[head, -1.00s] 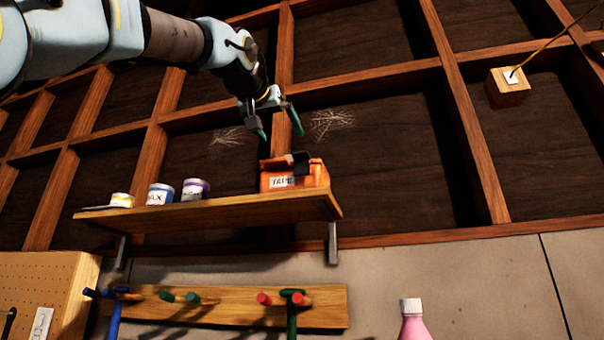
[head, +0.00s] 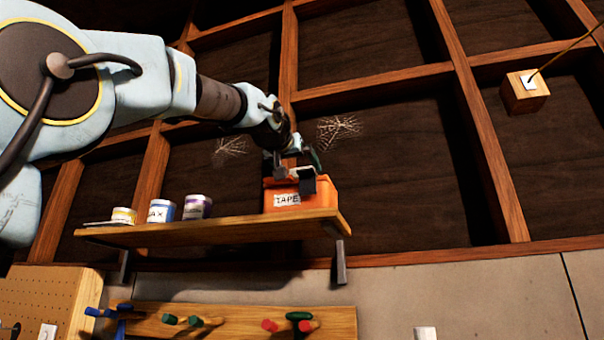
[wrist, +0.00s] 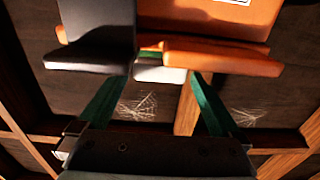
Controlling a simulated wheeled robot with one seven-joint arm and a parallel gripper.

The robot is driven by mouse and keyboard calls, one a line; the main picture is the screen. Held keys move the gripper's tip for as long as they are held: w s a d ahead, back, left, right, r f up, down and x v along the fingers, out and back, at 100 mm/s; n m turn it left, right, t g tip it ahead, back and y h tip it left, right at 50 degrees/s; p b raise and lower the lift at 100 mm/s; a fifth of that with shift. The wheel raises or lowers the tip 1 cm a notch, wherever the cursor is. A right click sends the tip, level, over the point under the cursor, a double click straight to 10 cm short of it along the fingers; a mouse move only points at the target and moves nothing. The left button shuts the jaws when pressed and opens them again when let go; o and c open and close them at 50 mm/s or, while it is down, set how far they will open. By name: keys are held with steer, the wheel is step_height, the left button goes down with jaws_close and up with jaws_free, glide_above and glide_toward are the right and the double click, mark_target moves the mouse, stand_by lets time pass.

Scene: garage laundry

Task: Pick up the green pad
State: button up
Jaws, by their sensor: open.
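The orange bin (head: 325,196) with a TAPE label stands at the right end of the wall shelf. In the wrist view, a small piece with a green strip and a whitish face, which looks like the green pad (wrist: 150,55), shows between a dark grey block and the orange bin (wrist: 225,57). Most of it is hidden. In the head view, my gripper (head: 298,162) is just above the bin. I cannot tell whether it touches anything.
A dark grey block (wrist: 90,45) crowds the bin's edge beside the pad. Several small tins, including a white one (head: 162,211), stand left on the shelf (head: 215,232). Wooden wall framing (head: 375,86) is close behind. Pegs (head: 270,325) stick out below.

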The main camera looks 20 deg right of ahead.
steer(key=shift+w+d, duration=0.15)
steer(key=shift+c, duration=0.4)
steer(key=c, duration=1)
